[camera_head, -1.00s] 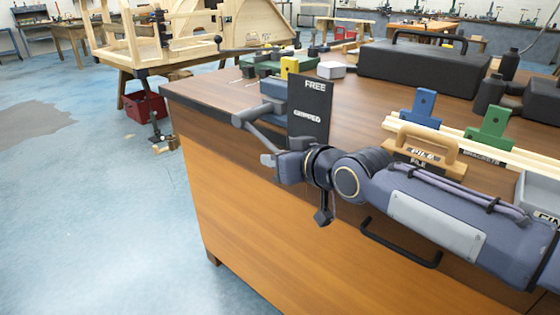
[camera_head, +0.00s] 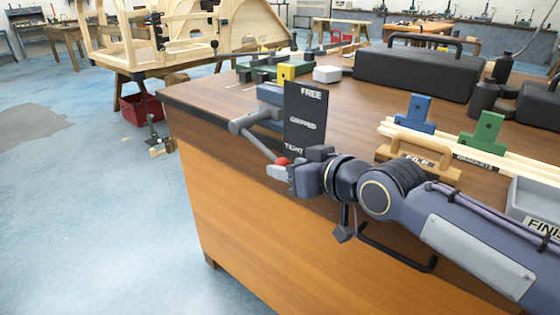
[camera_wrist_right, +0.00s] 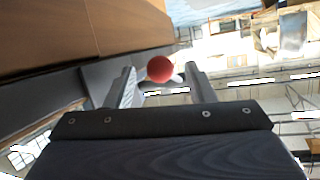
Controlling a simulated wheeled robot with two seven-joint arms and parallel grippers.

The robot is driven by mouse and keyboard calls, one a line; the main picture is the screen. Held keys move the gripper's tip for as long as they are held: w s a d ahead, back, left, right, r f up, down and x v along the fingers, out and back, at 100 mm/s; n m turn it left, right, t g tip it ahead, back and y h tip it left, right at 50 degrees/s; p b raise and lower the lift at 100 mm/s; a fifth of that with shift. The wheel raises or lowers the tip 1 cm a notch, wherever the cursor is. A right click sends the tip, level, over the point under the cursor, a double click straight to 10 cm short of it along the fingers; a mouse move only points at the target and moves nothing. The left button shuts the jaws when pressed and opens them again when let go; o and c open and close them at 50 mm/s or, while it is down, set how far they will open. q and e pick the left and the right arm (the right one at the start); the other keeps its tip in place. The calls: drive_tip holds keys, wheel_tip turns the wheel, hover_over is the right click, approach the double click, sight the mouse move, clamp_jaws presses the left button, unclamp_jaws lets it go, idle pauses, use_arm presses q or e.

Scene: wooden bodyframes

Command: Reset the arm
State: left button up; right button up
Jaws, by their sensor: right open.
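A grey vise (camera_head: 268,98) stands at the left end of the wooden bench. A grey arm (camera_head: 262,146) slants down to the right from it and ends in a red ball (camera_head: 281,161). A black board (camera_head: 304,118) beside it reads FREE, GRIPPED and TIGHT from top to bottom; the ball is near the TIGHT level. My right gripper (camera_head: 284,173) is open, just below the ball. In the right wrist view the red ball (camera_wrist_right: 160,69) appears between the two fingertips; I cannot tell whether they touch it. My left gripper is out of view.
The bench edge and drawer handle (camera_head: 395,250) lie below my right arm. A wooden file holder (camera_head: 418,160), blue block (camera_head: 414,112), green block (camera_head: 483,130) and black case (camera_head: 418,72) stand on the bench. Open floor lies to the left.

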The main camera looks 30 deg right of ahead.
drive_tip(key=v, duration=0.2)
drive_tip(key=shift+s, duration=0.3)
drive_tip(key=s+a+f+m+g+y, duration=0.1)
drive_tip(key=s+a+f+g, duration=0.25)
drive_tip(key=s+f, duration=0.55)
drive_tip(key=s+a+f+m+g, duration=0.1)
drive_tip(key=s+a+f+g, duration=0.1)
drive_tip(key=s+f+g, duration=0.6)
wheel_tip(320, 180, up, 26)
drive_tip(key=w+t+p, duration=0.1)
drive_tip(key=t+p, duration=0.2)
drive_tip(key=p, duration=2.5)
drive_tip(key=shift+f, duration=0.2)
drive_tip(key=shift+w+d, duration=0.1)
drive_tip(key=shift+d, duration=0.05)
